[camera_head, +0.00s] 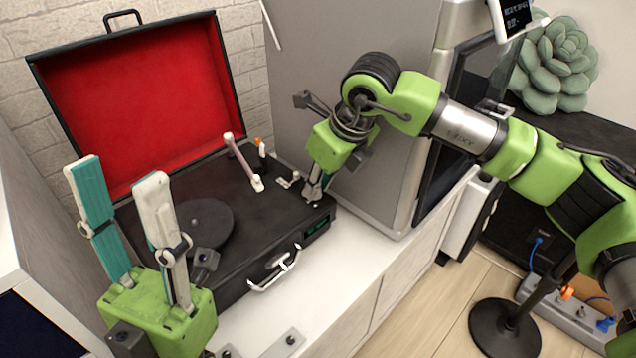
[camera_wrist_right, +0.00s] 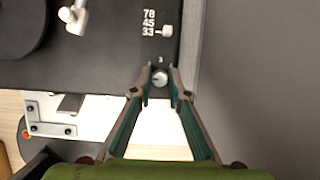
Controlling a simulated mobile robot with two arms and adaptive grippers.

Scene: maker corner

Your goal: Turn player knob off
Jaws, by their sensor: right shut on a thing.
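The record player (camera_head: 245,215) is a black case with its red-lined lid (camera_head: 145,95) standing open. Its knob (camera_wrist_right: 160,78) is a small round light-coloured dial at the front right corner of the deck, and it shows in the right wrist view between my fingertips. My right gripper (camera_head: 315,192) points down at that corner, and its fingers (camera_wrist_right: 160,74) are closed on the knob from both sides. In the head view the fingers hide the knob. My left gripper (camera_head: 122,180) is open and empty, fingers upward, in front of the left part of the player.
The tonearm (camera_head: 243,165) and the speed lever (camera_wrist_right: 167,31), beside the marks 78, 45 and 33, are close to my right gripper.

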